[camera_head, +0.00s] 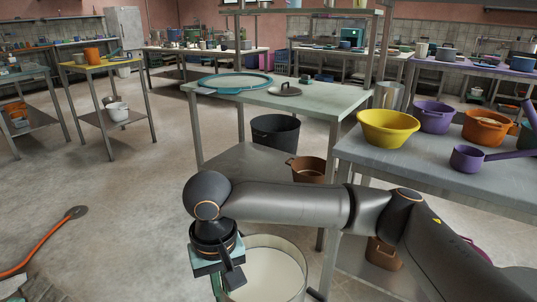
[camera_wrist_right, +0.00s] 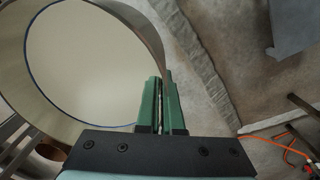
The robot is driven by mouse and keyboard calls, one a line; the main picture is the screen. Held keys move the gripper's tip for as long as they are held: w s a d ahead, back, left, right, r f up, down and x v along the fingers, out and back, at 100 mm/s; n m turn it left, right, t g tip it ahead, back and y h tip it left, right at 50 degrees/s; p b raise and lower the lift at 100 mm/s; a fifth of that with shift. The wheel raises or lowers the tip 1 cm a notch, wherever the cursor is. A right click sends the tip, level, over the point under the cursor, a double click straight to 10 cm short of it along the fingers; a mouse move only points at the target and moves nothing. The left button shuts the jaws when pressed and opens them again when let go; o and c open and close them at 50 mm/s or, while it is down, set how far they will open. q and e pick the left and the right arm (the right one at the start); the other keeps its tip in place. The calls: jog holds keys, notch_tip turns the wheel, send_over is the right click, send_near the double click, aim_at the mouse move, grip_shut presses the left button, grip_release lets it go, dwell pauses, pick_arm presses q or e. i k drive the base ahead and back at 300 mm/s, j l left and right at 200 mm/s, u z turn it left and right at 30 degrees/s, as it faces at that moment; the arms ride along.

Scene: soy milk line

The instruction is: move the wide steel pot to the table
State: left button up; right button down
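The wide steel pot (camera_head: 287,259), holding a pale milky liquid, is at the bottom middle of the head view, cut off by the lower edge. It fills the upper left of the right wrist view (camera_wrist_right: 158,36). My right gripper (camera_head: 222,284) is at the left side of the pot's rim. In the wrist view its green fingers (camera_wrist_right: 160,104) are close together with the pot's wall running between them. The pot looks roughly upright; its base is hidden. A pale green table (camera_head: 318,100) stands beyond it. My left gripper is not in view.
The pale green table bears a teal round tray (camera_head: 234,91) and a dark lid (camera_head: 285,90). A grey table (camera_head: 435,170) at right holds a yellow bowl (camera_head: 388,127) and several pots. An orange-handled tool (camera_head: 40,248) lies on the floor at left. Floor at centre left is clear.

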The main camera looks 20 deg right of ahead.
aim_at(247, 85)
jog(key=i+l, duration=0.15)
jog(key=i, duration=0.6)
jog(key=i+l, duration=0.1)
jog(key=i, duration=0.6)
jog(key=i+l, duration=0.15)
jog(key=i, duration=0.6)
